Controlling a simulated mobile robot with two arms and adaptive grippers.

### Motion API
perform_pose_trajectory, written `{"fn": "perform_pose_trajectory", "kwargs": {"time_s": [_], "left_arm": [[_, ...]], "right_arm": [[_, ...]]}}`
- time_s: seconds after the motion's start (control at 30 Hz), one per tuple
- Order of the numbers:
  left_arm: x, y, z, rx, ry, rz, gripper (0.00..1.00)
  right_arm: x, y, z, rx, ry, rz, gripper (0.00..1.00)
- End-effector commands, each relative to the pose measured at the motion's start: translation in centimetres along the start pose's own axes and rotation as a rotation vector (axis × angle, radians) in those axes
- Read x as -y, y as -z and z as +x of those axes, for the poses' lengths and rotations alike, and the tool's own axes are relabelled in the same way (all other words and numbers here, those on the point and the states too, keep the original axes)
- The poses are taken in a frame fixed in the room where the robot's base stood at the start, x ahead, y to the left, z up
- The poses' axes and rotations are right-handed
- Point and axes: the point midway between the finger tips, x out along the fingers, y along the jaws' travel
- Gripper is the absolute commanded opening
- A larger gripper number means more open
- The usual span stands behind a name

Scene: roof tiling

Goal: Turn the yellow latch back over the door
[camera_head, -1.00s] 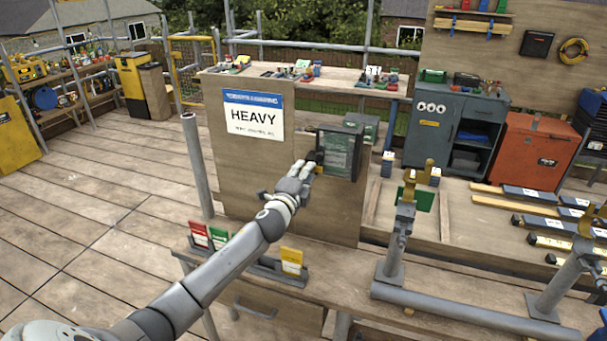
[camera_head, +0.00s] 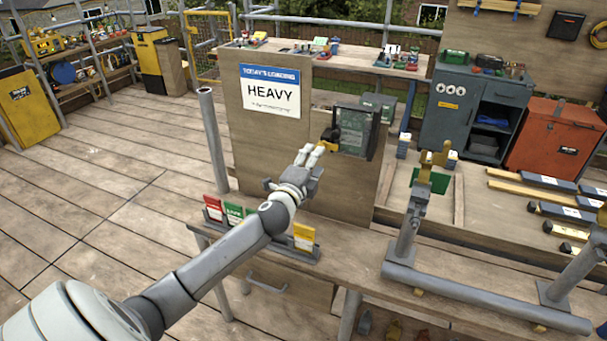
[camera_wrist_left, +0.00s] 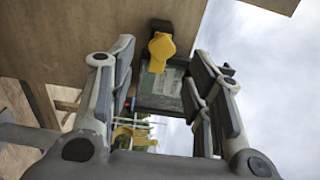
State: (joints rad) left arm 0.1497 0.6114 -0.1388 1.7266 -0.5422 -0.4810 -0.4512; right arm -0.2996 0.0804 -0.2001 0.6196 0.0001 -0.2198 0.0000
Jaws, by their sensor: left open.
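The yellow latch (camera_head: 326,147) is at the left edge of a dark-framed box with a clear door (camera_head: 355,128), fixed to an upright wooden board. In the left wrist view the yellow latch (camera_wrist_left: 160,47) hangs from a dark mount, with the clear door (camera_wrist_left: 172,80) behind and below it. My left gripper (camera_head: 313,151) is just below and left of the latch in the head view. Its fingers (camera_wrist_left: 163,88) are spread apart with nothing between them, and the latch appears beyond them. I cannot tell whether the latch overlaps the door's edge.
A white HEAVY sign (camera_head: 271,92) is on the board, left of the box. Below stand red, green and yellow cards (camera_head: 304,237) on the bench. A grey pipe stand (camera_head: 406,232) rises at right. The deck at left is open.

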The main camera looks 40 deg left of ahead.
Motion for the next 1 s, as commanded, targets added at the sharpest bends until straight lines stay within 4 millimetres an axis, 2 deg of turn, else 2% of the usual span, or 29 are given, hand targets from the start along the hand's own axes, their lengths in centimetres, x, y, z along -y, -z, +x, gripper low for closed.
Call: {"fn": "perform_pose_trajectory", "kwargs": {"time_s": [0.03,0.2,0.4,0.6,1.0], "left_arm": [[0.0,0.0,-1.1,-0.002,0.0,0.001,0.47],[0.0,0.0,-3.9,-0.001,0.0,0.001,0.47],[-0.1,0.0,-5.9,0.0,-0.001,0.0,0.47],[0.0,0.0,-6.6,0.0,0.0,0.0,0.47],[0.0,0.0,-6.6,0.0,0.0,0.0,0.47]], "right_arm": [[0.0,0.0,0.0,0.0,0.0,0.0,0.0],[0.1,0.0,0.0,0.0,0.001,0.0,0.0],[0.1,0.0,0.0,0.0,0.001,0.0,0.0],[0.1,0.0,0.0,0.0,0.001,0.0,0.0],[0.1,0.0,0.0,0.0,0.001,0.0,0.0]]}}
